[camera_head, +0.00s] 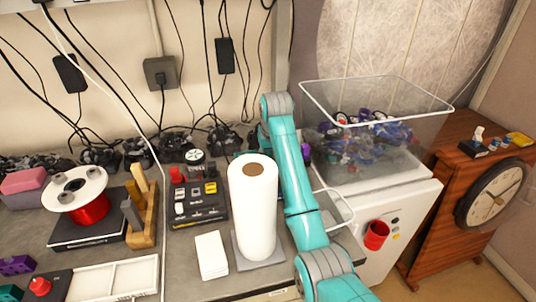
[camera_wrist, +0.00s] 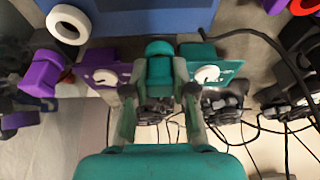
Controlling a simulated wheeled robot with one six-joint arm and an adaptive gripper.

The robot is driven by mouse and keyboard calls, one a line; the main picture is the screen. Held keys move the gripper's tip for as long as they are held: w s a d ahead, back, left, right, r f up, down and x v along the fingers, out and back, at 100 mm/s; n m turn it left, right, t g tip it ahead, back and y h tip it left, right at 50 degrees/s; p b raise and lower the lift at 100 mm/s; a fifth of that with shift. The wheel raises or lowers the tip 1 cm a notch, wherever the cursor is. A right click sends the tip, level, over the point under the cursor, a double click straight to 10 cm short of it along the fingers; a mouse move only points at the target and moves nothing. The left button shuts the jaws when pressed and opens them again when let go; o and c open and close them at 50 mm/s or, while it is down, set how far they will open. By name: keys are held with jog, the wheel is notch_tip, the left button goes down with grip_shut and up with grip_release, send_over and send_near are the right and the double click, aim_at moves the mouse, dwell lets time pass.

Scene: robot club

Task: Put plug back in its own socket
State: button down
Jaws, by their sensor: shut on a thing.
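In the wrist view my gripper (camera_wrist: 158,92) is shut on a teal plug (camera_wrist: 158,68) with a rounded end. A teal socket box (camera_wrist: 228,66) with a white round face is just right of the plug. A purple socket box (camera_wrist: 92,60) with a similar white face is to the left. A purple plug-like piece (camera_wrist: 42,72) lies farther left. I cannot tell whether the held plug touches either box. In the head view my arm reaches behind the paper roll, and my gripper and the plug are hidden.
A white paper roll (camera_head: 253,205) stands beside my arm. A button panel (camera_head: 198,204), a red spool (camera_head: 88,208) and a clear bin (camera_head: 385,100) are around. Game controllers (camera_head: 183,147) and hanging cables line the wall. In the wrist view a blue surface (camera_wrist: 150,14) fills the top.

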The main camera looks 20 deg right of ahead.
jog(key=shift+f, duration=0.25)
dwell(0.7)
jog(key=c, duration=0.9)
grip_release()
jog(key=shift+o, duration=0.2)
jog(key=shift+r, duration=0.1)
